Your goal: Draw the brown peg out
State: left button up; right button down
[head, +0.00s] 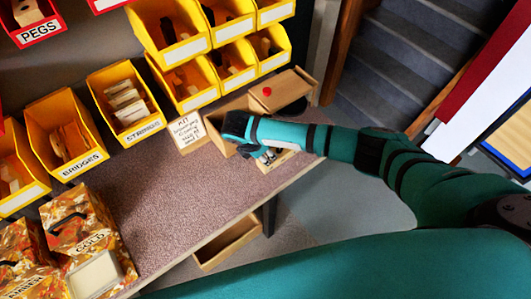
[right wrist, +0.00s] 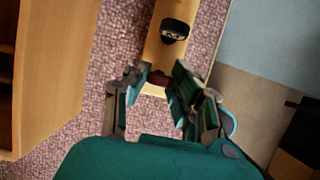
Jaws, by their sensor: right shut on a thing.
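My right gripper (head: 262,156) is low over the right end of the bench, with its arm coming in from the right. In the right wrist view the gripper (right wrist: 157,82) is shut on the brown peg (right wrist: 158,78), a small dark piece between the fingertips. The peg is at the near end of a pale wooden block (right wrist: 160,50); I cannot tell whether it still sits in its hole. A black peg or knob (right wrist: 176,30) stands farther along the block. In the head view the arm and gripper hide most of the block. My left gripper is not in view.
A wooden box (head: 292,86) with a red knob stands behind the gripper, and a kit card (head: 187,131) stands to its left. Yellow bins line the back. Labelled boxes (head: 92,235) stand at lower left. The bench top (head: 165,195) is clear in the middle.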

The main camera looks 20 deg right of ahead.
jog(key=shift+r+p, duration=0.75)
jog(key=shift+p, duration=0.25)
dwell(1.2)
jog(key=shift+r+p, duration=1.65)
jog(key=shift+p, duration=0.3)
jog(key=shift+r, duration=0.1)
notch_tip(320, 180, up, 7)
jog(key=p, duration=0.7)
